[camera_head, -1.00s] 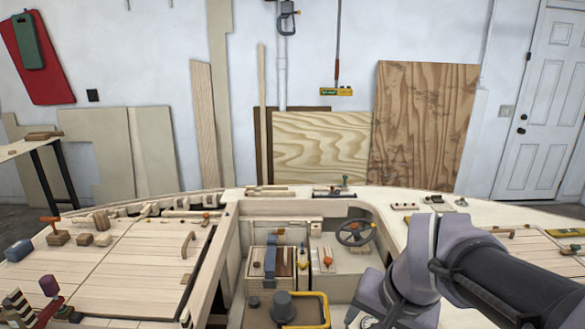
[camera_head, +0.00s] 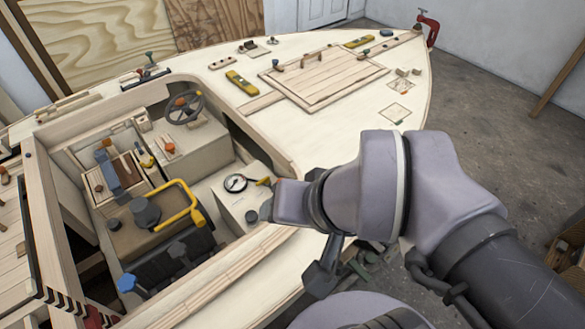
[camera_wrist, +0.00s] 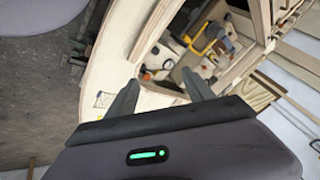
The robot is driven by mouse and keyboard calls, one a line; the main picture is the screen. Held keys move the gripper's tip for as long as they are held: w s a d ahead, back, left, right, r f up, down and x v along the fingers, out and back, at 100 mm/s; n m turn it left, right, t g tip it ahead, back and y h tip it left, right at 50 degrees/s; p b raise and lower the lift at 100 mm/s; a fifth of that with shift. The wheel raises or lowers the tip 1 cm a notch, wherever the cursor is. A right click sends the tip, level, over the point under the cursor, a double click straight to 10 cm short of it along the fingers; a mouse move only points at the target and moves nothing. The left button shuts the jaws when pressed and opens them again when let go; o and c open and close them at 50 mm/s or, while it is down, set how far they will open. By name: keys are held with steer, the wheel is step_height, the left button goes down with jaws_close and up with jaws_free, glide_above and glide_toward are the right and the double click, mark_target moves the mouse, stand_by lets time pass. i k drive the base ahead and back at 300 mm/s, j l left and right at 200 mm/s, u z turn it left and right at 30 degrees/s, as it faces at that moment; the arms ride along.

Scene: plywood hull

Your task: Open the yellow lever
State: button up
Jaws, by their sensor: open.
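A small yellow lever (camera_head: 263,181) sticks out beside a round white gauge (camera_head: 236,183) on a pale box in the hull's cockpit. In the wrist view a small yellow-orange spot (camera_wrist: 147,76), likely this lever, shows ahead between the fingers. A larger yellow bent bar (camera_head: 184,208) stands over the brown seat-like panel. It also shows in the wrist view (camera_wrist: 208,36). My gripper (camera_wrist: 160,85) is open and empty, with its fingers apart and touching nothing visible. In the head view my wrist is right of the gauge box, and the fingers are mostly hidden.
A steering wheel (camera_head: 184,107) and an orange knob (camera_head: 169,147) are on the console behind. The cockpit's wooden rim (camera_head: 225,265) runs in front. A hatch panel (camera_head: 322,77) and yellow levels (camera_head: 241,82) lie on the deck.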

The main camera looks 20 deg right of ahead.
mark_target(266, 180)
steer(key=l+u, duration=0.45)
steer(key=l, duration=0.15)
steer(key=l+u, duration=0.45)
steer(key=l, duration=0.15)
steer(key=l+u, duration=0.45)
steer(key=l, duration=0.15)
steer(key=k, duration=0.05)
